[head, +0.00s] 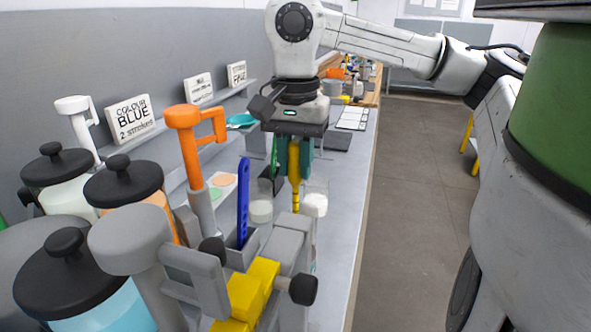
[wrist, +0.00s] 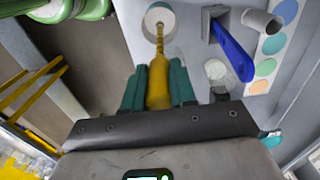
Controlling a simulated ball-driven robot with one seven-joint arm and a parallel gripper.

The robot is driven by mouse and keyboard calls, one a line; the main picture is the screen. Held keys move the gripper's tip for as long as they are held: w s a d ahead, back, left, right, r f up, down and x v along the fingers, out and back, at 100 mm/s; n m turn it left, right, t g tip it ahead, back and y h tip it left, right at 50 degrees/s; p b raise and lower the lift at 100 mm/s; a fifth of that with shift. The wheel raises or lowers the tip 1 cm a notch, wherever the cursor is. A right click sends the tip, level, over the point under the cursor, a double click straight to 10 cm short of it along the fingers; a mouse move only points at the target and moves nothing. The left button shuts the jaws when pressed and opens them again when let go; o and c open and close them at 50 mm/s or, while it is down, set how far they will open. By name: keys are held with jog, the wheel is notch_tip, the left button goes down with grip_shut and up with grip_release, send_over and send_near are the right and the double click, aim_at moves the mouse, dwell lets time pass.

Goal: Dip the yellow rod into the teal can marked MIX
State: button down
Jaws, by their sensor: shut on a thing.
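My gripper (head: 293,165) has teal fingers and is shut on the yellow rod (head: 294,185), which hangs upright beneath it. In the wrist view the rod (wrist: 158,80) runs from between the fingers (wrist: 157,88) towards a round, pale-rimmed vessel (wrist: 148,15). The rod's far end overlaps the vessel's mouth; I cannot tell whether it is inside or above it. No MIX marking is readable, and I cannot confirm that this vessel is the teal can. In the head view the rod's lower end is near a grey crank-handled machine that hides what lies behind it.
The grey machine (head: 130,238) and yellow blocks (head: 247,292) fill the front. Black-lidded jars (head: 60,185) stand at left. An orange crank (head: 183,117), a blue stick (head: 243,200) in a holder and clear jars with white contents (head: 261,208) stand nearby. The aisle floor (head: 420,190) is clear.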

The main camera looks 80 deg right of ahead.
aim_at(296, 183)
notch_tip(296, 183, up, 8)
jog(key=p, duration=0.4)
jog(key=shift+f, duration=0.1)
notch_tip(296, 183, down, 14)
jog(key=b, duration=0.8)
jog(key=shift+f, duration=0.25)
jog(key=shift+r, duration=0.1)
notch_tip(296, 183, up, 9)
jog(key=p, duration=1)
jog(key=shift+r, duration=0.1)
jog(key=shift+r+p, duration=1.1)
jog(key=shift+r, duration=1.2)
